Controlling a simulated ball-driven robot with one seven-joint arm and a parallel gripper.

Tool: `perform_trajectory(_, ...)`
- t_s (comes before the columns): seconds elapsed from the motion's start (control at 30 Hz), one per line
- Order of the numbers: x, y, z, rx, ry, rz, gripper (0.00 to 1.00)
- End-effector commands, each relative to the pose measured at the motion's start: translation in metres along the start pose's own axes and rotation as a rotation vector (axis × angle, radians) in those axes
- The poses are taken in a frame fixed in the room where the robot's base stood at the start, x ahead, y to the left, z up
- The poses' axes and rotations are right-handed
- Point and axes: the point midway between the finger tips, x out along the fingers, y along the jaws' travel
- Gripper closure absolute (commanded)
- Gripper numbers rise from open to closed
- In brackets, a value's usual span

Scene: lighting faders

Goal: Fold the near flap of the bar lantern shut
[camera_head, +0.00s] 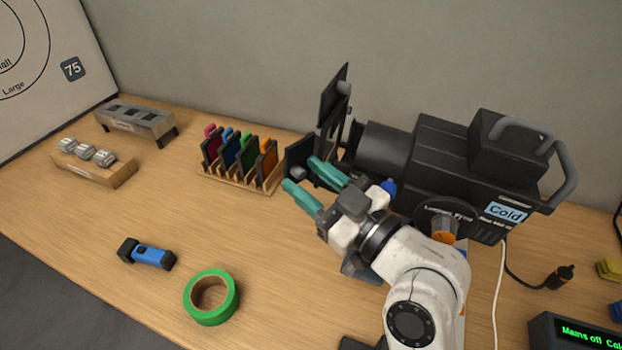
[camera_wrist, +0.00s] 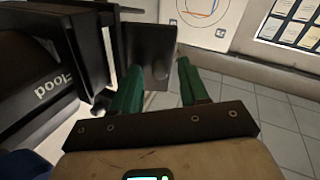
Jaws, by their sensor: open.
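The lantern (camera_head: 440,150) is a black spotlight with a blue "Cold" label, its barrel facing left. At its front is an upright dark flap (camera_head: 333,95), and a lower dark flap (camera_head: 297,152) stands out to the left, probably the near one. My gripper (camera_head: 302,173) has green fingers, open and apart, just in front of the lower flap and partly covering it. In the wrist view my gripper (camera_wrist: 160,68) shows a dark flap plate (camera_wrist: 150,48) beyond and between the fingers, the left finger overlapping it. I cannot tell whether they touch. Nothing is held.
A rack of coloured gel frames (camera_head: 240,160) stands close left of the flap. Green tape (camera_head: 211,297) and a blue torch (camera_head: 148,254) lie at the front. A wooden block with knobs (camera_head: 95,165) and a grey fader box (camera_head: 136,121) sit at left. A display box (camera_head: 570,338) is front right.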

Motion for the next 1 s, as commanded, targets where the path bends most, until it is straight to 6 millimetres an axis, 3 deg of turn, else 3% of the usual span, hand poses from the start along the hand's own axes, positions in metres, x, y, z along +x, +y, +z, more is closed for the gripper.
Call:
perform_trajectory(0.23,-0.008,0.000,0.002,0.000,0.000,0.001,0.56)
perform_trajectory(0.7,-0.071,0.000,0.002,0.000,-0.001,0.002,0.56)
perform_trajectory(1.0,-0.075,0.000,0.000,0.000,0.000,0.000,0.56)
